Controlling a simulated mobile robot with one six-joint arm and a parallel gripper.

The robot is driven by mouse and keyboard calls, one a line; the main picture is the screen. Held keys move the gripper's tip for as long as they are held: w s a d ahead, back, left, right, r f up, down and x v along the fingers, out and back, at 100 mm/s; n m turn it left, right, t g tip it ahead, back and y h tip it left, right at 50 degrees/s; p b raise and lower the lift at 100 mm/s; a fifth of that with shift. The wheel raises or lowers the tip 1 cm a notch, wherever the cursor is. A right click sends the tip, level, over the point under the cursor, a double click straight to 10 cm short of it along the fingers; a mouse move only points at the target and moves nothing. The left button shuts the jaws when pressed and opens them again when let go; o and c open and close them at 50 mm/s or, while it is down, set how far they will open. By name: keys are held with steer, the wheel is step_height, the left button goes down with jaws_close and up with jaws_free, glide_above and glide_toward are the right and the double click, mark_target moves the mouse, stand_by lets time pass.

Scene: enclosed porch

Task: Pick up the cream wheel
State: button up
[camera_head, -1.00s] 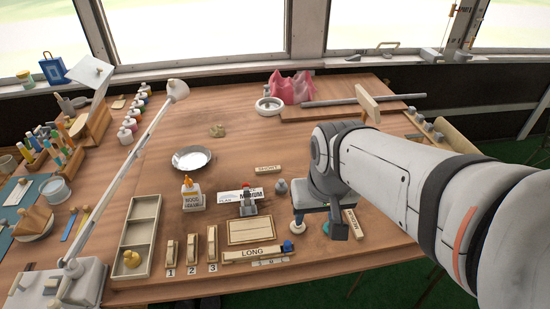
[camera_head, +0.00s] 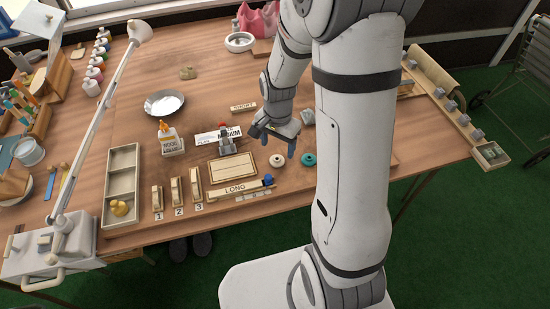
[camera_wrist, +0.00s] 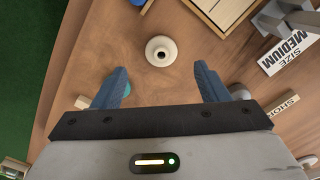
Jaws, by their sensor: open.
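The cream wheel (camera_head: 276,161) lies on the wooden table, just right of the tray area and left of a teal wheel (camera_head: 309,160). In the wrist view the cream wheel (camera_wrist: 161,51) is a round disc with a dark centre hole. It sits beyond and between my fingertips, apart from both. My gripper (camera_head: 272,140) is open and empty above the table, a little behind the cream wheel in the head view. Its two blue fingers (camera_wrist: 162,78) are spread wide in the wrist view. The teal wheel (camera_wrist: 101,97) is partly hidden behind the left finger.
A framed wooden board (camera_head: 232,167) and a LONG sign (camera_head: 235,188) with a blue piece (camera_head: 267,180) lie left of the cream wheel. A grey clamp-like tool (camera_head: 226,146) and a MEDIUM sign (camera_wrist: 292,49) are nearby. Bare tabletop surrounds the cream wheel.

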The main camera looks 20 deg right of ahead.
mark_target(277, 156)
steer(key=shift+f, duration=2.8)
steer(key=shift+c, duration=0.2)
steer(key=c, duration=1)
